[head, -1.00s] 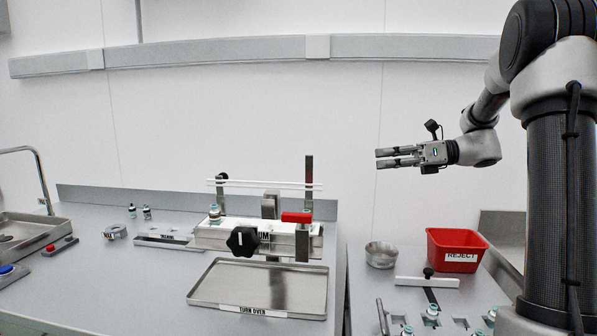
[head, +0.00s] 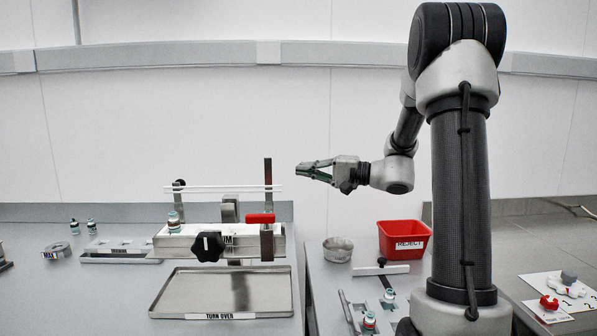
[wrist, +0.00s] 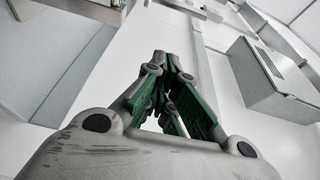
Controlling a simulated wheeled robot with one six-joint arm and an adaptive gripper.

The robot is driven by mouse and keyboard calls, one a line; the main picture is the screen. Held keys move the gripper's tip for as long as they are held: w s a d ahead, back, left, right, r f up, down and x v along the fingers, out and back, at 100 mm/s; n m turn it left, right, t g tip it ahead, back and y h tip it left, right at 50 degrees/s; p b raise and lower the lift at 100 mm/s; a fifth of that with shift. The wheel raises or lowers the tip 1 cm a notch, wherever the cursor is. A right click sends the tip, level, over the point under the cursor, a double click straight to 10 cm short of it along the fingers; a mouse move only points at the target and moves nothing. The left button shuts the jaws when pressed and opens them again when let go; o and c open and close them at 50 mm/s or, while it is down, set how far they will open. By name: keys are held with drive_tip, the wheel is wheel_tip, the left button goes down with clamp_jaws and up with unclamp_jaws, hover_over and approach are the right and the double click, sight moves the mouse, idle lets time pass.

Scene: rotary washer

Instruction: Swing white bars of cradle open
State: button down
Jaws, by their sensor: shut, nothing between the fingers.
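The cradle (head: 190,242) stands on the bench left of centre in the head view, with a black star knob (head: 207,246) on its front. Thin white bars (head: 215,188) run level across its top between two dark uprights. A vial (head: 174,222) stands at its left end and a red block (head: 260,218) sits at its right. My gripper (head: 300,170) is in the air to the right of and a little above the bars, apart from them, fingers pointing left. It is shut and empty. In the wrist view its fingers (wrist: 170,85) come together; the cradle is not clearly seen there.
A metal tray (head: 165,291) marked TURN OVER lies in front of the cradle. To the right are a round metal cup (head: 337,250), a red REJECT bin (head: 404,239) and a white-handled tool (head: 381,270). The air around my gripper is clear.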

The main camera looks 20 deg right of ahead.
drive_tip(key=w+a, duration=0.1)
drive_tip(key=a, duration=0.6)
drive_tip(key=shift+a, duration=0.35)
